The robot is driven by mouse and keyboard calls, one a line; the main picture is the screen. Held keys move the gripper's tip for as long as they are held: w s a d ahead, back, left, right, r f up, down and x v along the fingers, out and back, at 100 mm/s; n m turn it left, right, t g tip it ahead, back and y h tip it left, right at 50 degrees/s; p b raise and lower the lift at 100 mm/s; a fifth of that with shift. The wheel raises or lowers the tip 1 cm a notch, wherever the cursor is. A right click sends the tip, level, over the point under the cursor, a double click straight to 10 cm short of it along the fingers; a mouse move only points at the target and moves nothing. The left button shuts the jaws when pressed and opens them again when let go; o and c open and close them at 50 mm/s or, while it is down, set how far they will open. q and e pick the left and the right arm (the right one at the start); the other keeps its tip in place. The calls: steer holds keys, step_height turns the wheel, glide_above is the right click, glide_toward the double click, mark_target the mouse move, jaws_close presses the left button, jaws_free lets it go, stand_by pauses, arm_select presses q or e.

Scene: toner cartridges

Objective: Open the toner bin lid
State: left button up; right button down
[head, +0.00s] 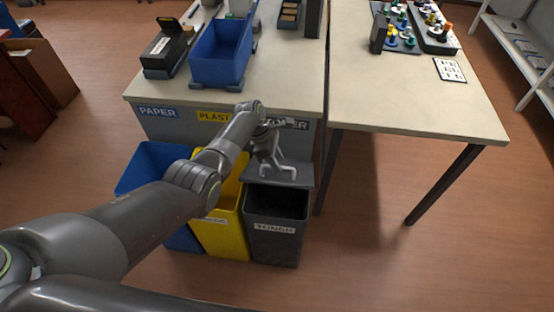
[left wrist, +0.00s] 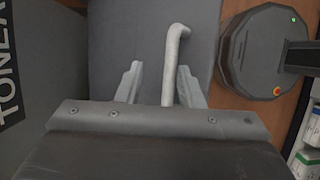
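The grey toner bin (head: 275,235) stands under the table's front edge, with a white label on its front. Its lid (head: 303,174) is raised at the back of the bin, and the dark inside shows. In the left wrist view the lid (left wrist: 110,30) is a flat grey panel with a pale bent handle (left wrist: 172,60). My left gripper (head: 270,150) is at the lid. In the wrist view its fingers (left wrist: 160,85) are apart on either side of the handle, nearer it on the right. My right gripper is out of view.
A yellow bin (head: 222,232) and a blue bin (head: 140,172) stand left of the toner bin. The table above holds a blue crate (head: 222,58). A second table (head: 410,100) stands right. Open floor (head: 350,250) lies right of the bin.

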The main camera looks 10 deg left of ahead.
arm_select(q)
steer(key=shift+w, duration=0.1)
steer(key=shift+r, duration=0.1)
steer(key=shift+r, duration=0.1)
steer(key=shift+a+r, duration=0.1)
steer(key=shift+r, duration=0.15)
steer(key=p+v, duration=0.1)
steer(key=v, duration=1.5)
steer(key=shift+a+r+p, duration=0.2)
steer(key=shift+r+p, duration=0.05)
steer(key=shift+p, duration=0.1)
steer(key=shift+s, duration=0.2)
